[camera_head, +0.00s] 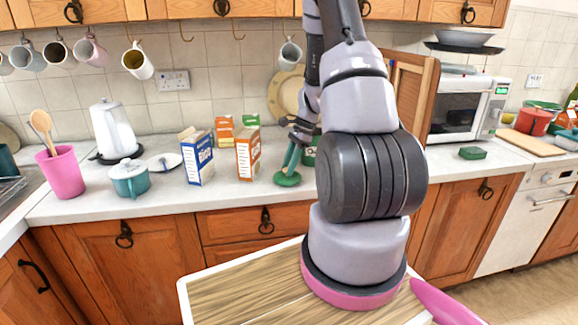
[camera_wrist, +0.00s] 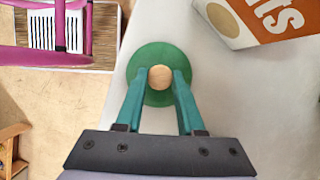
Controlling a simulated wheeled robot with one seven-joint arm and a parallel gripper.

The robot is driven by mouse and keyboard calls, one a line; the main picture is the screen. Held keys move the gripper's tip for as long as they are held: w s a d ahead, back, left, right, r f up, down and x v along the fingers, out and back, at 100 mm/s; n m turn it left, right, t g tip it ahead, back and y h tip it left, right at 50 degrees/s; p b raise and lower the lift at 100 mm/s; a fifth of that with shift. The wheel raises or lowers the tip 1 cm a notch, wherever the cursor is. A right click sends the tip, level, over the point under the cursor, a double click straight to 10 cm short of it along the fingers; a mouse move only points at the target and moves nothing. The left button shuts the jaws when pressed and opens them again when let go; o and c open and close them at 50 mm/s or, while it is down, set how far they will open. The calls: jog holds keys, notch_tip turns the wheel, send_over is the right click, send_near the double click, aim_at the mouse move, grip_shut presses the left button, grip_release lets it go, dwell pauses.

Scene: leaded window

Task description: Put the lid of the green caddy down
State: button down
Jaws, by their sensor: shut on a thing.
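The lid (camera_head: 287,180) is a round green disc with a pale wooden knob (camera_wrist: 160,77). In the head view it is low at the counter's front part, left of my arm. I cannot tell whether it touches the counter. My gripper (camera_head: 292,160) points down with its teal fingers shut on the knob; the lid (camera_wrist: 160,52) shows around it in the wrist view. A green container (camera_head: 309,157), perhaps the caddy, shows just behind, mostly hidden by my arm.
A brown-and-white carton (camera_head: 248,154) and a blue rice box (camera_head: 198,160) stand left of the lid. The white counter (camera_wrist: 225,85) has its front edge close to the lid. A small green block (camera_head: 472,153) lies right of my arm. A microwave (camera_head: 462,108) stands behind.

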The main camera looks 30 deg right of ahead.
jog(key=shift+f, duration=0.1)
jog(key=c, duration=0.5)
grip_release()
jog(key=v, duration=1.2)
jog(key=s+a+r+n+t+h, duration=0.1)
jog(key=s+a+r+n, duration=0.15)
jog(key=a+r, duration=0.4)
jog(key=s+a+r+n+t, duration=0.1)
jog(key=s+a+r+n, duration=0.15)
jog(key=r, duration=0.65)
jog(key=s+a+r+n+t, duration=0.1)
jog(key=s+a+r+n, duration=0.2)
jog(key=s, duration=0.2)
jog(key=s+a+r+n+t+h, duration=0.1)
jog(key=s+a+r+n+t, duration=0.1)
jog(key=s+a+r+n, duration=0.1)
jog(key=s+a+r+n+t, duration=0.2)
jog(key=s+a+r+n, duration=0.1)
jog(key=s, duration=0.3)
jog(key=shift+s+a+r, duration=0.25)
jog(key=shift+s+r, duration=0.05)
jog(key=shift+s, duration=0.05)
